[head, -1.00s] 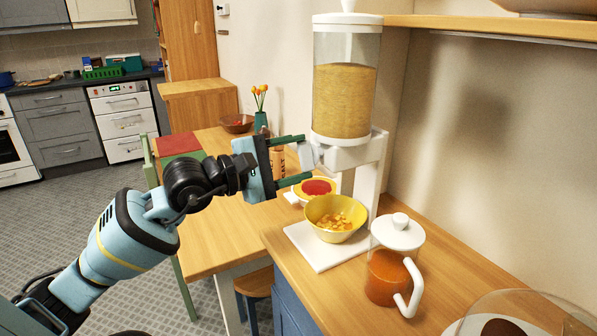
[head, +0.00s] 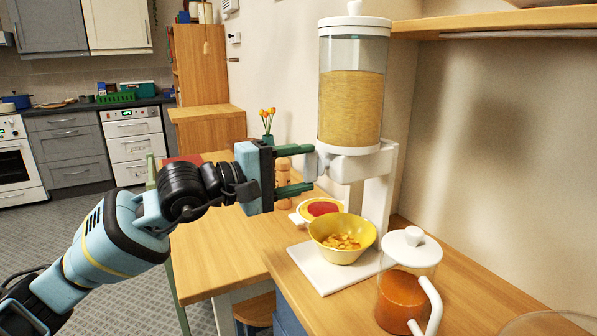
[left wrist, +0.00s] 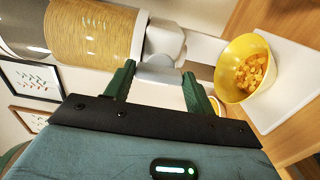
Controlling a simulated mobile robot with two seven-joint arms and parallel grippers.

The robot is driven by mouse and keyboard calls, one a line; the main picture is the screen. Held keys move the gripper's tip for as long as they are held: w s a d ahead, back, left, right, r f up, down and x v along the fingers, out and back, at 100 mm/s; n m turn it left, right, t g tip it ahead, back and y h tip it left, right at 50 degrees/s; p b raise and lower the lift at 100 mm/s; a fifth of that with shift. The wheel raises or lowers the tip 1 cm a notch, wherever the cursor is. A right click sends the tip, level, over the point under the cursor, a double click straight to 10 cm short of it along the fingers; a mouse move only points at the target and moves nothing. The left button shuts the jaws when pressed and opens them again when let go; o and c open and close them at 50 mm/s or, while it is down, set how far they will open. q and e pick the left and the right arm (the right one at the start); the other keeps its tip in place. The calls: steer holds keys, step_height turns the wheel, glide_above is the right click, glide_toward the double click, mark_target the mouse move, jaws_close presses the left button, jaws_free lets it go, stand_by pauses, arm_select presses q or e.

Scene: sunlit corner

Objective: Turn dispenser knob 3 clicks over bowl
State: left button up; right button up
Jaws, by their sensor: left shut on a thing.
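The dispenser (head: 350,110) is a clear cylinder of small tan grains with a white lid, on a white stand. Its pale knob (left wrist: 158,72) faces left, at the base of the cylinder. My left gripper (head: 311,168) is shut on the knob, one green finger on each side; the fingers also show around it in the left wrist view (left wrist: 157,85). The yellow bowl (head: 343,251) stands upright on the white base (head: 320,274) below the outlet and holds orange-yellow flakes; it also shows in the left wrist view (left wrist: 226,78). My right gripper is in neither current view.
A lidded clear jug (head: 408,285) with orange-brown contents stands in front of the base on the right. A dish with a red centre (head: 321,208) sits behind the bowl. A shelf (head: 500,22) juts out at upper right. Tulips in a vase (head: 267,138) stand farther back.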

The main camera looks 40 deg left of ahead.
arm_select(q)
steer(key=o, duration=1)
